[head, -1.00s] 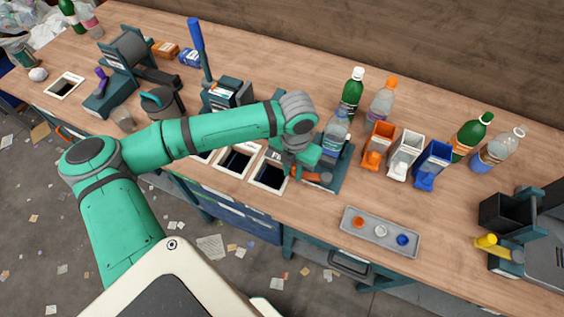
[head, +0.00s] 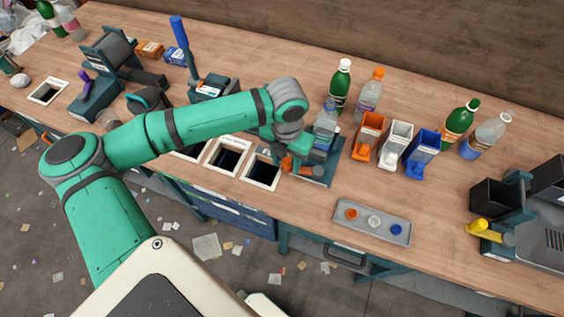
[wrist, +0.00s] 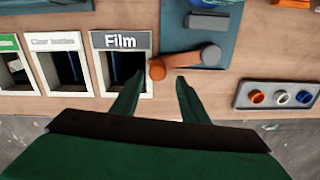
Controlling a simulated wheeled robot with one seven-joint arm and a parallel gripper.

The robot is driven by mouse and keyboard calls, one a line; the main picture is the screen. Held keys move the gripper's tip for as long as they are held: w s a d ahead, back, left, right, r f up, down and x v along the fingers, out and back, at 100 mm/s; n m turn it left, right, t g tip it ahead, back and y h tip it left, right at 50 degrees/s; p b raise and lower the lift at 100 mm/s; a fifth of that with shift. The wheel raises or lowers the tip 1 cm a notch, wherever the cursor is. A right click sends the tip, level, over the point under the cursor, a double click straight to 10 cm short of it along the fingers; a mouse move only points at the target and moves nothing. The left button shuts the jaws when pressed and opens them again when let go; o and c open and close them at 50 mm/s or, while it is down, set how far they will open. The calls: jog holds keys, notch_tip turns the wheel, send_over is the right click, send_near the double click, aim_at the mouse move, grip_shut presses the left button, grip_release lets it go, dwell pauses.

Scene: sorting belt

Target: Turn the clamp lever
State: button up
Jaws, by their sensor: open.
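The clamp lever (wrist: 187,60) is an orange bar with a round orange knob at its left end and a grey pivot at its right end. It lies nearly level across the front of a dark teal clamp base (wrist: 226,28). My gripper (wrist: 157,84) is open, with the knob between its two fingertips in the wrist view; I cannot tell whether they touch it. In the head view the lever (head: 298,167) shows partly below my wrist, and the fingers are mostly hidden. A clear bottle (head: 325,121) stands at the clamp base (head: 322,172).
The Film opening (wrist: 121,68) is just left of the knob, with the Clear bottles opening (wrist: 65,70) beyond it. A grey tray (wrist: 275,106) with coloured caps lies to the right. Orange (head: 366,139), white (head: 395,145) and blue (head: 421,154) bins stand behind the tray.

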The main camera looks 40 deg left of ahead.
notch_tip(320, 180, up, 9)
jog(key=shift+f, duration=0.2)
jog(key=shift+s, duration=0.1)
